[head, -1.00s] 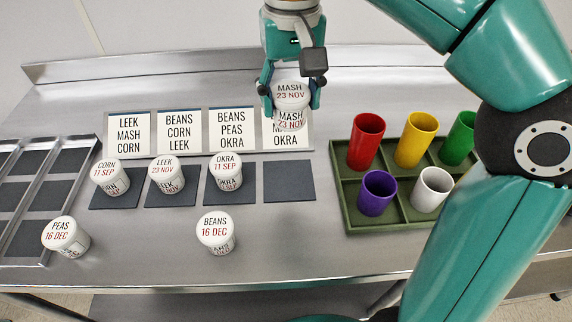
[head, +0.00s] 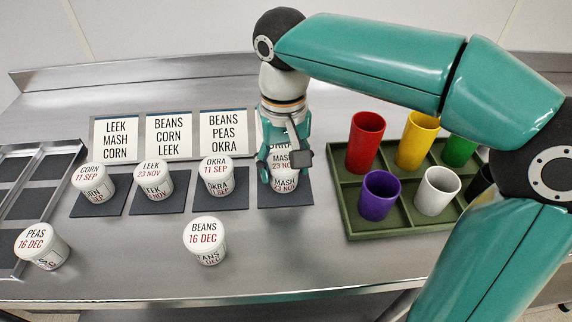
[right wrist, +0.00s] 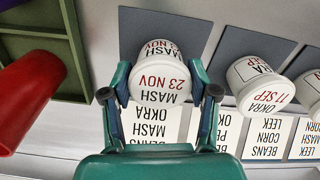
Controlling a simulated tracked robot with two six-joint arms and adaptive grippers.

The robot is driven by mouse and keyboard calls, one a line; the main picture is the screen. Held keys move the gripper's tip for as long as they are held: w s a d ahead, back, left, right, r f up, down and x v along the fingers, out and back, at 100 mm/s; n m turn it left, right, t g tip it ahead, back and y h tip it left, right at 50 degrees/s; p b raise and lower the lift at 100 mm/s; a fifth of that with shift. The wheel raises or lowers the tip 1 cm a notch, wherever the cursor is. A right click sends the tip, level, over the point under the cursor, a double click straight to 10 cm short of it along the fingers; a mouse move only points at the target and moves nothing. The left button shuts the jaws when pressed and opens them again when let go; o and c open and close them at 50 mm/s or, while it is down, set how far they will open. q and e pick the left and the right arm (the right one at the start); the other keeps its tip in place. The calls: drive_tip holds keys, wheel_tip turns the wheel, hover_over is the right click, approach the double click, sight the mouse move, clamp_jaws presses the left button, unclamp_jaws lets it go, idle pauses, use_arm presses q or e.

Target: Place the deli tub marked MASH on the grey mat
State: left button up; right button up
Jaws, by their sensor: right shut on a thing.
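The white deli tub marked MASH, 23 NOV (head: 285,184) is in my right gripper (head: 283,165), upright over the rightmost grey mat (head: 304,196). Its base is at or just above the mat; I cannot tell whether it touches. In the right wrist view the tub (right wrist: 160,75) sits between the two fingertips (right wrist: 160,92), with the mat (right wrist: 198,34) behind it. My right gripper is shut on the tub. My left gripper is not in view.
Tubs marked CORN (head: 92,182), LEEK (head: 154,180) and OKRA (head: 217,178) stand on the other mats. PEAS (head: 42,246) and BEANS (head: 205,240) stand in front on bare steel. A green crate (head: 350,222) with coloured cups is close on the right. Label cards (head: 169,136) stand behind.

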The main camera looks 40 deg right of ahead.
sight(284, 163)
drive_tip(key=o, duration=1.2)
wheel_tip(284, 163, up, 12)
drive_tip(key=p, duration=0.3)
drive_tip(key=shift+r+p, duration=0.1)
drive_tip(key=shift+p, duration=0.2)
